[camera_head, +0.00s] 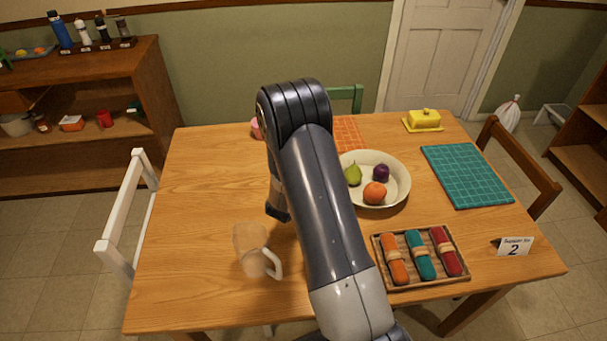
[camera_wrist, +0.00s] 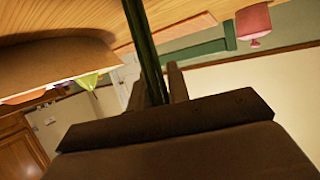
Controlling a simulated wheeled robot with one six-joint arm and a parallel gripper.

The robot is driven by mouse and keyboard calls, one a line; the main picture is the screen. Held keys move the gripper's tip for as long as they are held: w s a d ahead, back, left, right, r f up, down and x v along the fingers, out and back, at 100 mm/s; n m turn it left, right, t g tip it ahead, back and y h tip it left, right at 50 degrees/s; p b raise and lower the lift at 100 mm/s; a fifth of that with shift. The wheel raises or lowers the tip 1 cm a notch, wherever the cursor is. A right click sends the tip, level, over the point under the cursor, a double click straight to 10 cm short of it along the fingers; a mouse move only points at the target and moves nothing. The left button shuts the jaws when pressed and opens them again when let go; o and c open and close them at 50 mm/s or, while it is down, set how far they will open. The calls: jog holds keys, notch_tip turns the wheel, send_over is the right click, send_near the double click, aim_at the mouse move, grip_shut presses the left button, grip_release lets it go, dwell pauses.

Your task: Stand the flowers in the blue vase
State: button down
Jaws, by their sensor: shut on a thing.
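My gripper (camera_wrist: 158,88) is shut on a thin dark green stem (camera_wrist: 144,40) in the wrist view. The stem runs up between the fingers to the top edge of that picture. No blossoms show, so the flowers are seen only as this stem. In the head view my arm hides most of the gripper and the stem. I see no blue vase in either view; my arm covers part of the table. A small pink object (camera_head: 256,128) stands at the table's far edge, and it also shows in the wrist view (camera_wrist: 253,22).
A clear pitcher (camera_head: 251,248) stands at the front left of the table (camera_head: 195,190). A fruit bowl (camera_head: 398,170), a tray of rolled napkins (camera_head: 420,282), a teal mat (camera_head: 468,175) and a yellow butter dish (camera_head: 424,119) fill the right. The left side is mostly bare.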

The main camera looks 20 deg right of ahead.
jog(key=c, duration=1.3)
grip_release()
jog(key=shift+f, duration=0.1)
jog(key=shift+c, duration=0.2)
